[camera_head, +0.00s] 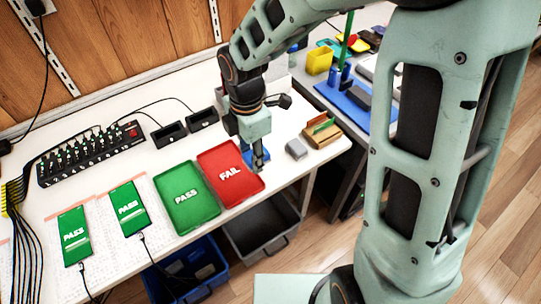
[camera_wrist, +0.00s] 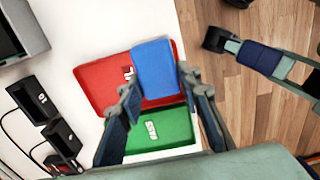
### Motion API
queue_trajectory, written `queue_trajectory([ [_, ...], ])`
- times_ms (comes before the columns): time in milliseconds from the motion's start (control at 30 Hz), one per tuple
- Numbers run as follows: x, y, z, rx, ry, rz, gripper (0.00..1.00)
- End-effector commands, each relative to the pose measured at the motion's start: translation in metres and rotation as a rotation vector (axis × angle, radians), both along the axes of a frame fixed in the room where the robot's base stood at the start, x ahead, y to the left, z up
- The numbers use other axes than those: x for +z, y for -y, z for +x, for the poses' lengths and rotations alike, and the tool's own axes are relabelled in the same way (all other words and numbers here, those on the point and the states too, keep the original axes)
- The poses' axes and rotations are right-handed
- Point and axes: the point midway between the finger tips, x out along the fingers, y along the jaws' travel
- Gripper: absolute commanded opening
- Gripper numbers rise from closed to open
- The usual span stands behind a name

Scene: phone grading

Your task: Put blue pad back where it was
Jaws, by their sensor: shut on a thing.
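The blue pad (camera_wrist: 153,65) is between my gripper's fingers in the wrist view, over part of the red FAIL tray (camera_wrist: 105,88). In the head view only a bit of the blue pad (camera_head: 247,156) shows beside the fingers. My gripper (camera_head: 259,163) points down at the right edge of the red tray (camera_head: 222,165). It also shows in the wrist view (camera_wrist: 162,84), shut on the pad. I cannot tell whether the pad touches the tray or is held above it.
A green PASS tray (camera_head: 187,217) lies left of the red one. A grey block (camera_head: 296,148) and a wooden holder (camera_head: 322,137) are to the right. Two phones (camera_head: 74,235) showing PASS lie at left. Bins (camera_head: 262,225) stand under the table's front edge.

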Motion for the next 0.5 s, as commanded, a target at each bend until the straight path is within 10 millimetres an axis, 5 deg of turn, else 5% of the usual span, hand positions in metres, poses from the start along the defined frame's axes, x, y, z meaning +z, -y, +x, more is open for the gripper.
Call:
queue_trajectory([
  [300,-0.051,0.034,0.045,-0.003,-0.003,0.001,0.09],
  [500,-0.062,0.04,0.055,-0.002,0.001,0.001,0.09],
])
